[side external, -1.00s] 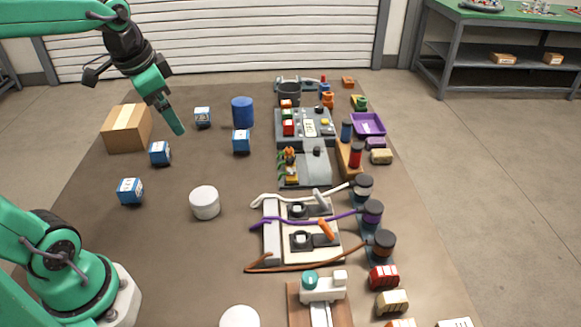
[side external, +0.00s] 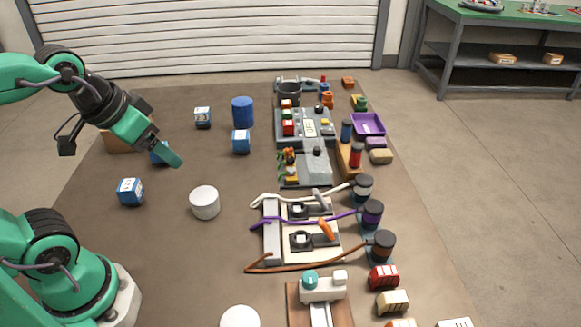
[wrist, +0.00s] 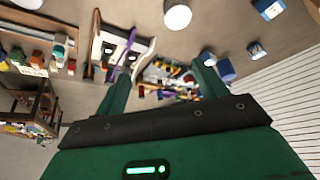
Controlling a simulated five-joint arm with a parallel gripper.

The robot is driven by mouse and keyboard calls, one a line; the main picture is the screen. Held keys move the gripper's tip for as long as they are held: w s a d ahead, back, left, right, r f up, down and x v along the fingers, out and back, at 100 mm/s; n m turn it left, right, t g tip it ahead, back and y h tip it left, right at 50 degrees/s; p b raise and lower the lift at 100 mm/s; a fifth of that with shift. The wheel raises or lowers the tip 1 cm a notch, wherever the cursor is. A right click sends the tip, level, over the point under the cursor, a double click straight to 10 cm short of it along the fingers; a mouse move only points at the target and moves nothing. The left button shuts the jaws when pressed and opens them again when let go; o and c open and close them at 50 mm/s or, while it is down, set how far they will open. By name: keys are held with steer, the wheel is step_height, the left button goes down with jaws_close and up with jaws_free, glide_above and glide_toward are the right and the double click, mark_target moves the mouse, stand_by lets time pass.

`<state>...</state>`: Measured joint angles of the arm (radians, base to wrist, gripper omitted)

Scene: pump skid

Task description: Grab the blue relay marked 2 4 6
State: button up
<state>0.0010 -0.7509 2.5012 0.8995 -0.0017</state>
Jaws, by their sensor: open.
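Another relay (side external: 158,156) is mostly hidden behind my gripper. The markings are too small to read, so I cannot tell which shows 2 4 6. My gripper (side external: 177,162) is above the table, pointing down to the right, empty. In the wrist view, my gripper (wrist: 163,85) has its fingers spread apart, with two relays (wrist: 268,8) (wrist: 256,50) off to the right.
A white cylinder (side external: 205,203) stands front right of my gripper, and a blue cylinder (side external: 243,111) behind. A cardboard box (side external: 118,141) is partly hidden by my arm. Panels with cables (side external: 272,230) and a purple tray (side external: 382,122) fill the right side.

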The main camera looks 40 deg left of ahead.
steer(key=w+a+f+m+g+y, duration=0.1)
steer(key=w+a+f+m+g, duration=0.25)
steer(key=w+a, duration=0.85)
steer(key=a+f+m, duration=0.1)
steer(key=a+f, duration=0.2)
steer(key=a, duration=0.3)
steer(key=a+f+m+g, duration=0.1)
steer(key=a+f, duration=0.3)
steer(key=a, duration=0.2)
steer(key=a+f+m+g, duration=0.1)
steer(key=a+f+m, duration=0.1)
steer(key=a+f, duration=0.2)
steer(key=shift+w+a+f+h, duration=0.1)
steer(key=shift+a+f+h, duration=0.1)
steer(key=shift+a, duration=0.3)
steer(key=shift+w+a+f+h, duration=0.1)
steer(key=shift+a+h, duration=0.1)
steer(key=shift+a, duration=0.25)
steer(key=shift+s+a+f, duration=0.1)
steer(key=shift+a+f, duration=0.25)
steer(key=shift+a, duration=0.05)
steer(key=shift+f, duration=1.3)
